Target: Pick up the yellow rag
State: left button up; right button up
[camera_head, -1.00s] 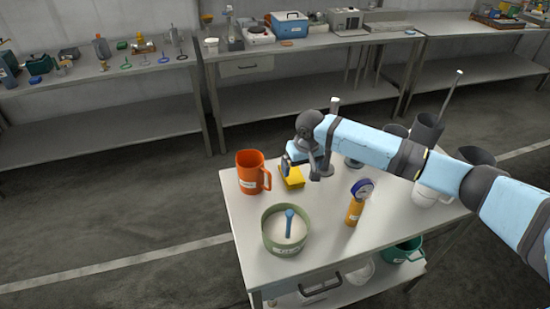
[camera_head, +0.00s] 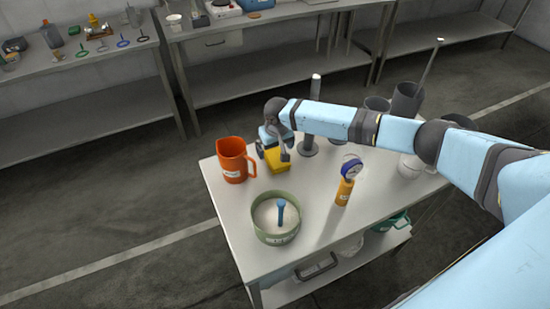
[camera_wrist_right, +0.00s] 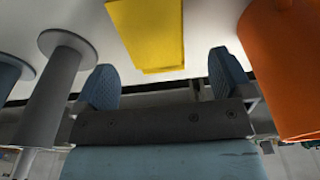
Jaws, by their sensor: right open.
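The yellow rag (camera_head: 278,163) lies on the grey table, just right of the orange jug. In the right wrist view the yellow rag (camera_wrist_right: 147,32) shows as a folded flat block at the top, ahead of the fingertips. My right gripper (camera_head: 273,149) is above the rag and partly hides it in the head view. In the wrist view my right gripper (camera_wrist_right: 165,77) is open, its two blue-padded fingers apart with nothing between them. The rag lies beyond the fingers, within their spread. My left gripper is not in view.
The orange jug (camera_head: 232,160) stands close left of the rag. A grey post on a round foot (camera_wrist_right: 60,85) is on the other side. A green bowl (camera_head: 276,220) with a blue-handled tool and an orange gauge bottle (camera_head: 345,190) stand nearer me on the table (camera_head: 315,212).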

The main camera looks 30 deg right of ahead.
aim_at(275, 156)
jog(key=f, duration=0.5)
jog(key=shift+w+d+p, duration=0.2)
jog(key=shift+w+p, duration=0.05)
jog(key=shift+p, duration=0.05)
jog(key=shift+r, duration=0.1)
jog(key=c, duration=1)
notch_tip(275, 156, up, 20)
jog(key=b, duration=0.1)
